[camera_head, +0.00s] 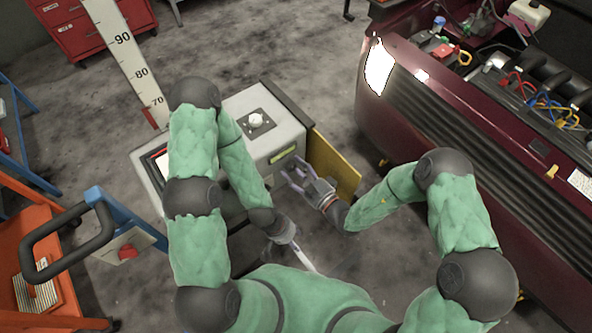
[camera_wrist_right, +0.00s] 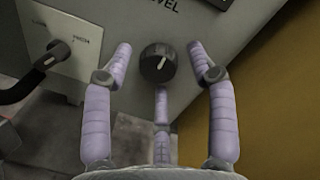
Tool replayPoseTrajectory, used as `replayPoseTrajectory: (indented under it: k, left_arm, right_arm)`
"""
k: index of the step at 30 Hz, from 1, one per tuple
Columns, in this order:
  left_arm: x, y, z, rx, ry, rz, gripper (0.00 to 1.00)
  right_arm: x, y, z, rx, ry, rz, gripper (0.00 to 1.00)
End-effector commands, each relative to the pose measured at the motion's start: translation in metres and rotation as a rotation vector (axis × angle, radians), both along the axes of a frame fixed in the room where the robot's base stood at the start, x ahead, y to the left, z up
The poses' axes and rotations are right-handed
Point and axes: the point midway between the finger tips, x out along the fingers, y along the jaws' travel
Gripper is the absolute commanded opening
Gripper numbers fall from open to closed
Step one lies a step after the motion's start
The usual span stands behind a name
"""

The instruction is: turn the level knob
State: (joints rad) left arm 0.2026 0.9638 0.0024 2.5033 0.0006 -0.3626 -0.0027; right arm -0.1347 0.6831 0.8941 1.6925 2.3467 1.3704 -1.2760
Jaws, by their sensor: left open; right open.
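The level knob (camera_wrist_right: 158,63) is black and round with a white pointer line. It sits on the machine's grey face below a partly cut-off label ending in "VEL". My right gripper (camera_wrist_right: 159,50) is open, with one finger on each side of the knob and a third finger below it; gaps show on both sides. In the head view my right gripper (camera_head: 290,174) is at the machine's near right face, and the knob cannot be made out there. My left gripper (camera_head: 284,243) is open and low, in front of the machine, its fingers hard to see.
The grey machine (camera_head: 228,104) has a white knob (camera_head: 256,121) on top and a yellow panel (camera_head: 333,165) at its right. A lever (camera_wrist_right: 42,68) on a LOW/HIGH plate is left of the level knob. A dark red car (camera_head: 440,105) stands right; an orange cart (camera_head: 28,230) stands left.

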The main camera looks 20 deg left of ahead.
Motion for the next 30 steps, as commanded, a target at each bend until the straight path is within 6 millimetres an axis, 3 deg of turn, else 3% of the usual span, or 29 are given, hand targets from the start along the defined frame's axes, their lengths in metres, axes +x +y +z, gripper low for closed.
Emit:
replayPoseTrajectory:
  k: [2,6,8,30]
  left_arm:
    - [0.0,0.0,0.0001,0.0,0.0,0.0,0.51]
    - [0.0,0.0,0.0001,0.0,0.0,0.0,0.51]
    - [0.0,0.0,0.0001,0.0,0.0,0.0,0.51]
    - [0.0,0.0,0.0023,0.0,0.0,0.0,0.51]
  right_arm:
    - [0.0001,-0.0002,0.0,0.0,0.0,0.0,0.58]
    - [0.0001,-0.0003,0.0,0.0,0.0,0.0,0.18]
    - [0.0001,-0.0004,0.0,0.0,0.0,-0.001,0.03]
    - [0.0018,-0.0016,-0.0004,0.01,0.016,-0.006,0.03]
